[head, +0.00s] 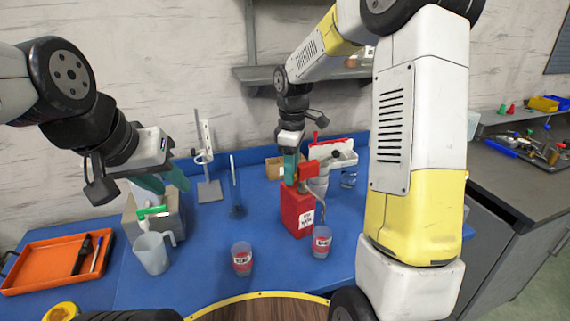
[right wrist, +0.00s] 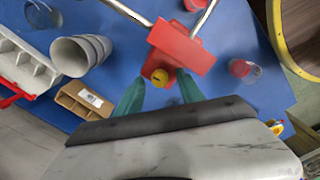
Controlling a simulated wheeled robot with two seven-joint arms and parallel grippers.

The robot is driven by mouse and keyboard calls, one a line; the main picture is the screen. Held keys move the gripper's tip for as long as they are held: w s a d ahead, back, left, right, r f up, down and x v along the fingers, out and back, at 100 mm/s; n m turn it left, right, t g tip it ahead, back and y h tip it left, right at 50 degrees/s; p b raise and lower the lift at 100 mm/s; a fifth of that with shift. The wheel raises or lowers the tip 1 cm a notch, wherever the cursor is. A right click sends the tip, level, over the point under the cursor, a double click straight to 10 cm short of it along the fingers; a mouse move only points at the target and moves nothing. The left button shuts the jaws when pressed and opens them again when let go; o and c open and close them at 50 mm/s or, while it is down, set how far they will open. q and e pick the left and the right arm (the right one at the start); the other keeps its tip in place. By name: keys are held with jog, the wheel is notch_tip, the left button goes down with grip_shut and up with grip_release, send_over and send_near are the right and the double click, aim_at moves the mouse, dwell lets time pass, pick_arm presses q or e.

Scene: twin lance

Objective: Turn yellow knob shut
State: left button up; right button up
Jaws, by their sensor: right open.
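The yellow knob (right wrist: 159,77) sits on the end of a red block (right wrist: 180,50) in the right wrist view. My right gripper (right wrist: 159,92) is open, with one teal fingertip on each side of the knob; I cannot tell whether they touch it. In the head view my right gripper (head: 290,167) points down at the top of a red dispenser (head: 297,210) with a metal spout, and the knob is hidden there. My left gripper (head: 163,181) is open and empty, above a grey box with a green-handled tap (head: 152,211).
Two labelled cups (head: 242,260) stand near the table's front edge, one near the spout. A stand (head: 207,190), a cardboard box (head: 273,168) and a white rack (head: 342,157) are further back.

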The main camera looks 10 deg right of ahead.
grip_shut()
jog(key=shift+m, duration=0.4)
jog(key=m, duration=0.3)
jog(key=shift+m, duration=0.4)
jog(key=m, duration=0.4)
jog(key=shift+m, duration=0.3)
jog(key=m, duration=0.8)
jog(key=shift+m, duration=0.3)
